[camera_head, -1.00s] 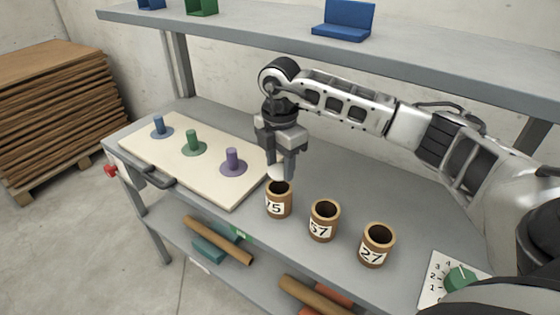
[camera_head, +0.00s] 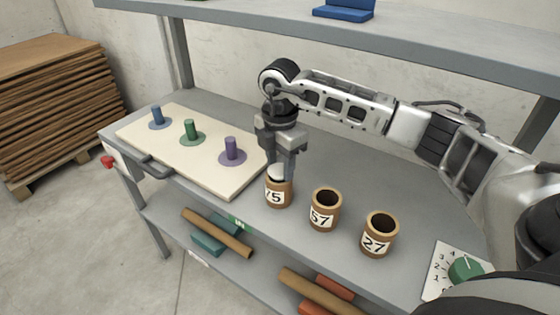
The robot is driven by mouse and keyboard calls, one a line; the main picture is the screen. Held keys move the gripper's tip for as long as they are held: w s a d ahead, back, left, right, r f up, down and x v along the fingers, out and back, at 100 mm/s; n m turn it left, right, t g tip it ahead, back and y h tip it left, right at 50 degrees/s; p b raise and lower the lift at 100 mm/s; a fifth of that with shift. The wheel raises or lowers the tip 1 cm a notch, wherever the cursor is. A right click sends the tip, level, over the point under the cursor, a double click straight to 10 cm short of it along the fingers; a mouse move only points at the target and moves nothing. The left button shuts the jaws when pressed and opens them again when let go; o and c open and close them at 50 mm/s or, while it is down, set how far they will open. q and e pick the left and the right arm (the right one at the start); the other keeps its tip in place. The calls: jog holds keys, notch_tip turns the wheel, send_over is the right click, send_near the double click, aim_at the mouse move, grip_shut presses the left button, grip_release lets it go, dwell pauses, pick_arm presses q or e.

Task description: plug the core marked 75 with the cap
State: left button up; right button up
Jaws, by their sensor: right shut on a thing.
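The core marked 75 (camera_head: 278,194) stands upright on the grey bench, the leftmost of three brown cores. My right gripper (camera_head: 281,172) points down directly over it, shut on a white cap (camera_head: 277,173). The cap is at the mouth of the core and covers most of the opening from view. I cannot tell how deep it sits, as the fingers partly hide it. My left gripper is not in view.
The core marked 57 (camera_head: 325,209) and the core marked 27 (camera_head: 379,234) stand open to the right. A cream board (camera_head: 205,171) with blue, green and purple pegs lies to the left. A dial panel (camera_head: 444,262) is at the right. A shelf (camera_head: 430,40) runs above.

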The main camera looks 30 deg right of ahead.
jog(key=o, duration=1)
